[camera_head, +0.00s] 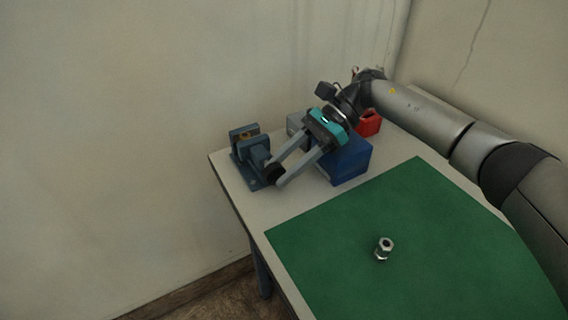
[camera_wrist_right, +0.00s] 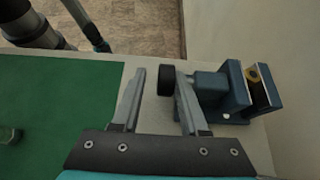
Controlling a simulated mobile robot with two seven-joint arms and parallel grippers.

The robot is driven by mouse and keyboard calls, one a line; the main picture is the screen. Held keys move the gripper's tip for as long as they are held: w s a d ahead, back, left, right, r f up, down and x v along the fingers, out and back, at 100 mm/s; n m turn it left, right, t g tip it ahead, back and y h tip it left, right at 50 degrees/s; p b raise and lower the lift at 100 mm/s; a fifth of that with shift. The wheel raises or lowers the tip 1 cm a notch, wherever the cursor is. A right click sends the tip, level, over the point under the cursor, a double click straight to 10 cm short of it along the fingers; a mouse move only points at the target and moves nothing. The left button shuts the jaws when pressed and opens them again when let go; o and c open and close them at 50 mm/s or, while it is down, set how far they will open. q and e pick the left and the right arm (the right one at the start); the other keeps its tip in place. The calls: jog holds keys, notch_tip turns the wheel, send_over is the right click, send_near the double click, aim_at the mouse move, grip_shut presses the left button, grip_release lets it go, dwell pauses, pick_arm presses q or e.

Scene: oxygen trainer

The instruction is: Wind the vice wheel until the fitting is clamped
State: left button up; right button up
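The blue-grey vice (camera_head: 254,176) stands at the table's far left corner and also shows in the right wrist view (camera_wrist_right: 234,88). Its small black wheel (camera_head: 275,172) faces my right gripper (camera_head: 277,172). In the right wrist view, the wheel (camera_wrist_right: 165,81) shows between the two open fingers, close to the right finger with a gap to the left one. I cannot tell if it touches. A brass-coloured fitting (camera_wrist_right: 253,74) shows at the vice jaws; whether the jaws press on it is unclear. My left gripper is not seen.
A steel hex fitting (camera_head: 384,248) stands on the green mat (camera_head: 330,255). A blue box (camera_head: 346,166), a red bin (camera_head: 369,123) and a grey item (camera_head: 296,124) stand behind or beside my right gripper. Walls close in the table's back and left.

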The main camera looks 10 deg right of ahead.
jog(key=shift+o, duration=1.2)
jog(key=shift+f, duration=0.4)
jog(key=v, duration=1.4)
jog(key=shift+s+d+r, duration=0.1)
jog(key=shift+s+d, duration=0.05)
jog(key=shift+d, duration=0.15)
jog(key=shift+d+r, duration=0.35)
jog(key=shift+d, duration=0.2)
